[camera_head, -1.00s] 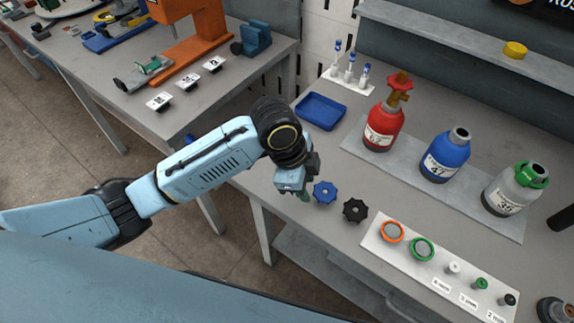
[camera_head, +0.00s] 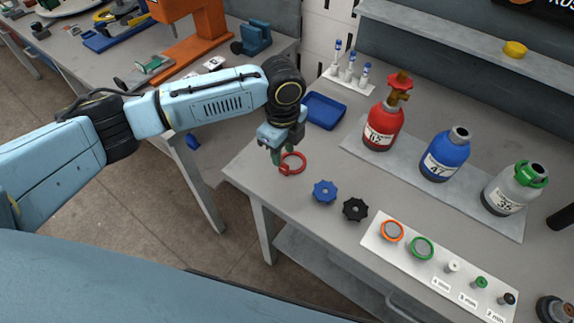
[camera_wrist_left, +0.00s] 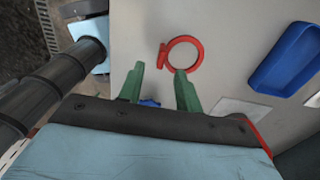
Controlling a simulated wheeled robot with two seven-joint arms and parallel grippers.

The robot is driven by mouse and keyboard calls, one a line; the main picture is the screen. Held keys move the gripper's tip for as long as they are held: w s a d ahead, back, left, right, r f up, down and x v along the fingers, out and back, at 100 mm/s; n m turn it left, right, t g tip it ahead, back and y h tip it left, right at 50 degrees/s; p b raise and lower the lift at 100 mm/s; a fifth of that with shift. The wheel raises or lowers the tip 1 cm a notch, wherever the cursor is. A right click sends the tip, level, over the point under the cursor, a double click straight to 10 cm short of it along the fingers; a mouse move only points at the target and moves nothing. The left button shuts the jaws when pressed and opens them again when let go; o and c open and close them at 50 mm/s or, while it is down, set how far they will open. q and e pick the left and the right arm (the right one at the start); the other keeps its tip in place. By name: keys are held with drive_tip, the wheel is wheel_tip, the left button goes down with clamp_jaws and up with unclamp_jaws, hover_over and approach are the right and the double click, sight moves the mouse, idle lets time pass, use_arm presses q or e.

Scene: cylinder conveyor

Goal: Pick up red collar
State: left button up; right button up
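The red collar (camera_head: 303,161) is a ring lying flat near the left edge of the right-hand table. In the left wrist view the collar (camera_wrist_left: 201,52) has a small tab on its left side. My left gripper (camera_head: 281,162) is above the table at the collar's left side in the head view. In the wrist view its green fingers (camera_wrist_left: 159,69) are apart with nothing held between them. The tab lies just beyond the gap, and the right fingertip overlaps the ring's near edge in the picture. I cannot tell whether they touch. My right gripper is not in view.
A blue tray (camera_head: 324,111) lies behind the collar. Blue (camera_head: 325,191) and black (camera_head: 355,209) knobs lie in front. Red (camera_head: 383,125), blue (camera_head: 441,158) and grey (camera_head: 505,190) cylinders stand to the right. A white board (camera_head: 378,245) holds orange and green rings.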

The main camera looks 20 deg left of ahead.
sight(283, 164)
use_arm(q)
drive_tip(key=shift+f, duration=3)
clamp_jaws()
